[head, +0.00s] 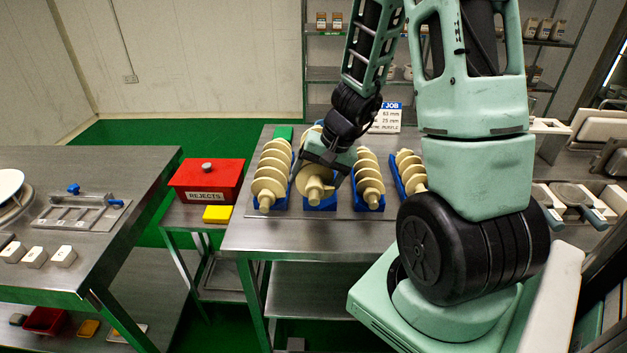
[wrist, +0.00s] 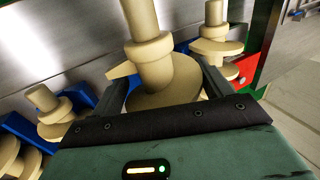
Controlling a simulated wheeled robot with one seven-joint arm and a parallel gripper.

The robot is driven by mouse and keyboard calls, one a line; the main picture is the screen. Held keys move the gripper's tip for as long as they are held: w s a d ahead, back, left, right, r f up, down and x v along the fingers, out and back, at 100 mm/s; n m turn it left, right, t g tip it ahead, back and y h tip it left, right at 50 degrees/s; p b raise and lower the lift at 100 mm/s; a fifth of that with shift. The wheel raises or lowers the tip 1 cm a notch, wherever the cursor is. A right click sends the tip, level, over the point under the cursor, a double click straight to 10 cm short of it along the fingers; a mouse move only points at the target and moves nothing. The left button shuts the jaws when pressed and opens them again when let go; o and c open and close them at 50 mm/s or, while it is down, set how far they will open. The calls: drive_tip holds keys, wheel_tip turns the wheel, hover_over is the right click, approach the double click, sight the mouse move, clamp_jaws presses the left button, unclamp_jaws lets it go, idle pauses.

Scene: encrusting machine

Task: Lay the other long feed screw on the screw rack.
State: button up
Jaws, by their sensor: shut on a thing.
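My gripper (head: 328,160) is shut on a cream feed screw (head: 314,186), second from the left in the head view. In the wrist view my gripper (wrist: 162,85) has a finger on each side of the held screw (wrist: 150,48). The screw rack shows as blue cradles on the steel table. One blue cradle (head: 320,205) is directly under the held screw; I cannot tell whether they touch. Other cream screws lie in cradles: one at the left (head: 268,186), one to the right (head: 369,184), and one farther right (head: 411,172), partly hidden by my arm.
A red rejects box (head: 207,178) and a yellow block (head: 217,214) stand on a lower table at left. A job sign (head: 387,117) stands behind the screws. A steel bench (head: 110,170) with a metal tray is at far left. The table front is clear.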

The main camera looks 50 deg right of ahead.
drive_tip(key=shift+w+d, duration=0.2)
drive_tip(key=shift+d, duration=0.4)
drive_tip(key=shift+w+d, duration=0.15)
drive_tip(key=shift+d, duration=0.5)
drive_tip(key=shift+d, duration=0.1)
drive_tip(key=shift+r, duration=0.15)
drive_tip(key=shift+r+p, duration=1)
drive_tip(key=shift+r, duration=0.1)
drive_tip(key=shift+f, duration=0.1)
drive_tip(key=shift+f+b, duration=1.25)
drive_tip(key=shift+b, duration=0.25)
